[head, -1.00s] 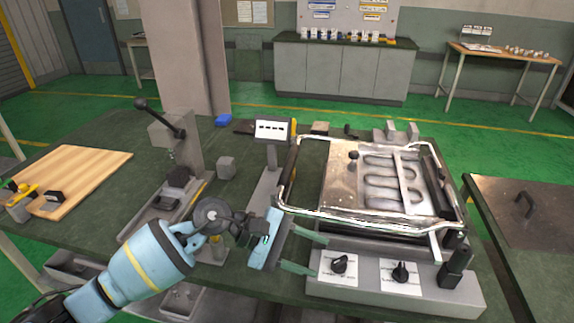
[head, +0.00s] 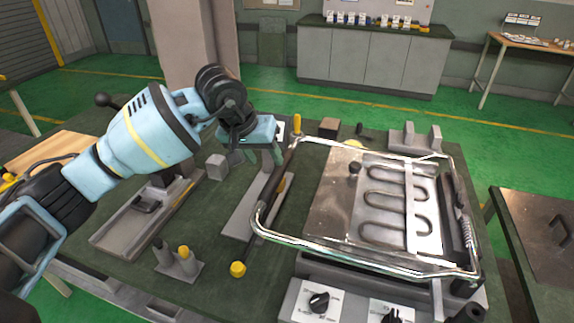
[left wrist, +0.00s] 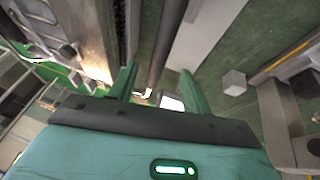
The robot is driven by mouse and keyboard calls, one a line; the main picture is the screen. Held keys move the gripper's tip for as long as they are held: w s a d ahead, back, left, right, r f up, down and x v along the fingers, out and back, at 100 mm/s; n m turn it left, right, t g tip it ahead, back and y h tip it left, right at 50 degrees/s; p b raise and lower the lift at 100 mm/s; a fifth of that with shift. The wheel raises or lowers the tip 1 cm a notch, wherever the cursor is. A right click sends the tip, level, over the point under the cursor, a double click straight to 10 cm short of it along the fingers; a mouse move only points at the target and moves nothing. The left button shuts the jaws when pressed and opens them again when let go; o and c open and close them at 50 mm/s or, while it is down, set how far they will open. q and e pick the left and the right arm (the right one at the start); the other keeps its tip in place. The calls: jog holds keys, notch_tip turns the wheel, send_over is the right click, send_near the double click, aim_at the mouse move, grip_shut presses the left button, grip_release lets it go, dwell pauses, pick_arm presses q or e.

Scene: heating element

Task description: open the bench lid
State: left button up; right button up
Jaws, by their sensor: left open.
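The heating bench has a metal plate (head: 335,205) with a looped heating element (head: 395,205). A chrome tube frame (head: 370,262) surrounds it, with a dark grip bar (head: 278,180) along its left side. My left gripper (head: 256,158) is open, just left of the bar's far part, fingers pointing down. In the left wrist view, the dark bar (left wrist: 160,50) runs between the lines of the two fingers (left wrist: 157,80); I cannot tell whether it is between them or beyond them. My right gripper is out of view.
Knobs (head: 318,302) are on the bench's front. A brown panel with a black handle (head: 562,228) is at the right.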

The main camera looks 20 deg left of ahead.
aim_at(274, 174)
pick_arm(q)
jog(key=shift+x, duration=3.7)
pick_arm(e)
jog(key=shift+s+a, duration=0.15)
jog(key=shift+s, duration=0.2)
pick_arm(q)
jog(key=shift+s, duration=0.15)
grip_shut()
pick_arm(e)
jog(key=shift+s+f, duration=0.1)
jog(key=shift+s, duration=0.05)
